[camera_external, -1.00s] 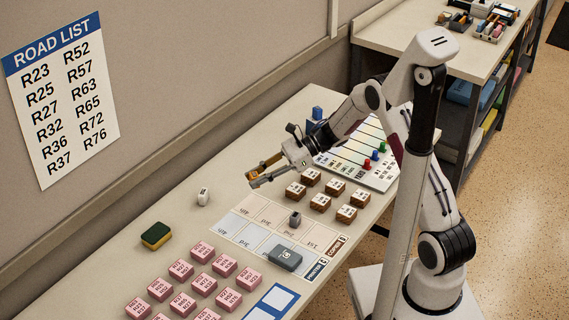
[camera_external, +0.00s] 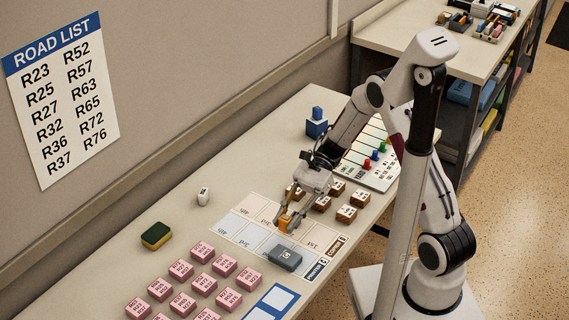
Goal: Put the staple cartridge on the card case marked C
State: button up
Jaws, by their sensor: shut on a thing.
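The card case marked C (camera_external: 285,258) is a flat grey-blue block lying on the printed sheet near the table's front edge. The fingers are apart from the card case. I cannot tell whether the cartridge still touches the sheet.
Several brown-and-white blocks (camera_external: 337,188) stand close to the right of my gripper. Several pink labelled blocks (camera_external: 202,252) stand at the left front. A green-and-yellow sponge (camera_external: 156,235), a small white item (camera_external: 203,196) and a blue block (camera_external: 316,127) stand farther off.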

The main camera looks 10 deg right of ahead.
send_over(287, 253)
jog(key=shift+f, duration=3.15)
jog(key=shift+f, duration=1.85)
jog(key=shift+f, duration=0.15)
jog(key=o, duration=1)
jog(key=shift+o, duration=0.2)
jog(key=v, duration=1.2)
